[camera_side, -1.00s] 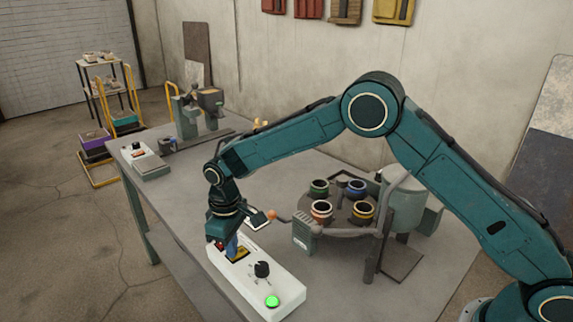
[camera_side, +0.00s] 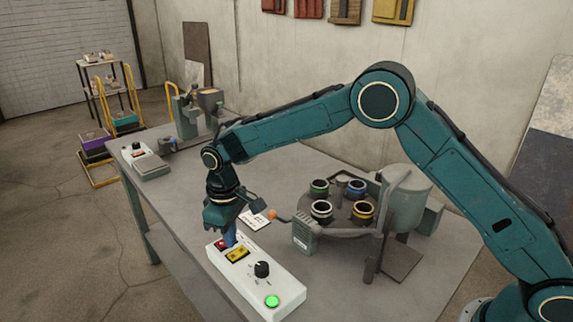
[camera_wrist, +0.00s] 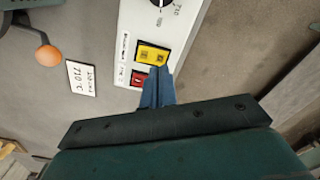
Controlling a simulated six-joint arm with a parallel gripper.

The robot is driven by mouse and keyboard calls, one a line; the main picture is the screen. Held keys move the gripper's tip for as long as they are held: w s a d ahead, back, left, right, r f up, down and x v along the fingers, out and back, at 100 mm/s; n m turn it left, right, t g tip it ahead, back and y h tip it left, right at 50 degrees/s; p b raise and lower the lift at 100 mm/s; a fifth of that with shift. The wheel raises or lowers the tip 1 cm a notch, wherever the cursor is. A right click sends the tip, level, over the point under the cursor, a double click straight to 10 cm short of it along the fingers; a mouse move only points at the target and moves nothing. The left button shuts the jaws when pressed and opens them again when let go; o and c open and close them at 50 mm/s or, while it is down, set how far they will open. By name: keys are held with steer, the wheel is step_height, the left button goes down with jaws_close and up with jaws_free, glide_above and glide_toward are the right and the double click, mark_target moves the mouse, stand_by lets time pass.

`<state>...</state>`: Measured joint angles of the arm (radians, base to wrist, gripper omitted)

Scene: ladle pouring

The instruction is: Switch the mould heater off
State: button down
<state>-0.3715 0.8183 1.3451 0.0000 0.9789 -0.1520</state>
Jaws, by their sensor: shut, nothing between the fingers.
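The white control box (camera_side: 285,279) lies at the table's front edge. It carries a red rocker switch (camera_side: 221,244), a yellow rocker switch (camera_side: 238,254), a black knob (camera_side: 262,269) and a lit green button (camera_side: 272,301). In the wrist view the yellow switch (camera_wrist: 152,53) and red switch (camera_wrist: 138,79) sit side by side; their labels are too small to read. My gripper (camera_side: 230,240) is shut and empty, pointing down over the switch end of the box. Its blue fingertips (camera_wrist: 158,74) appear beside the two switches; I cannot tell whether they touch.
A round stand with several coloured pots (camera_side: 362,212) is behind the box, and a grey tank (camera_side: 411,200) is beyond it. A ladle's orange ball (camera_side: 272,215) and a white "710 °C" card (camera_wrist: 82,77) are close to my gripper. The table's left middle is clear.

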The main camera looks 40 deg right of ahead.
steer(key=shift+r, duration=1.8)
steer(key=s+d+r+m+t, duration=0.1)
steer(key=s+d+r, duration=0.55)
steer(key=r, duration=0.25)
steer(key=s+d+r+m+t, duration=0.2)
steer(key=s+d+r, duration=0.4)
steer(key=s+r, duration=0.15)
steer(key=s+d+m+t, duration=0.1)
steer(key=s+d, duration=0.3)
steer(key=s, duration=0.6)
steer(key=s+d+m+t, duration=0.1)
steer(key=s+d, duration=0.3)
steer(key=s, duration=0.6)
steer(key=shift+s+r+m+t, duration=0.25)
steer(key=shift+s+m+t, duration=0.1)
steer(key=shift+m, duration=0.15)
